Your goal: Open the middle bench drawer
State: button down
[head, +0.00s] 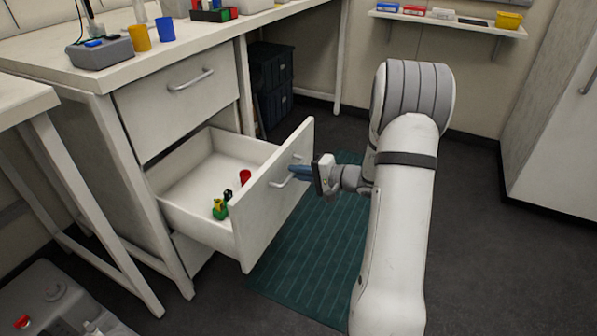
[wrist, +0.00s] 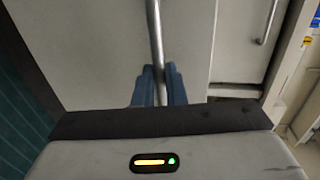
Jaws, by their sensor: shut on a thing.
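The middle bench drawer (head: 243,244) stands pulled well out from the white bench in the head view. Its open tray shows a red cup (head: 245,177) and a small green and yellow item (head: 220,208) with a dark item by it. My gripper (head: 303,172) is at the drawer's front, its blue fingers at the bar handle (head: 280,183). In the wrist view the blue fingers (wrist: 160,88) are closed on either side of the metal handle bar (wrist: 155,35). Part of the handle is hidden by the fingers.
The upper drawer (head: 180,95) above is shut. Dark stacked crates (head: 270,80) stand under the bench. A green mat (head: 315,255) lies on the floor below my gripper. A tall white cabinet (head: 555,130) stands at right; the dark floor between is clear.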

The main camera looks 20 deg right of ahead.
jog(key=c, duration=1.5)
grip_release()
jog(key=p+v, duration=0.2)
jog(key=v, duration=0.5)
jog(key=shift+s+d, duration=0.3)
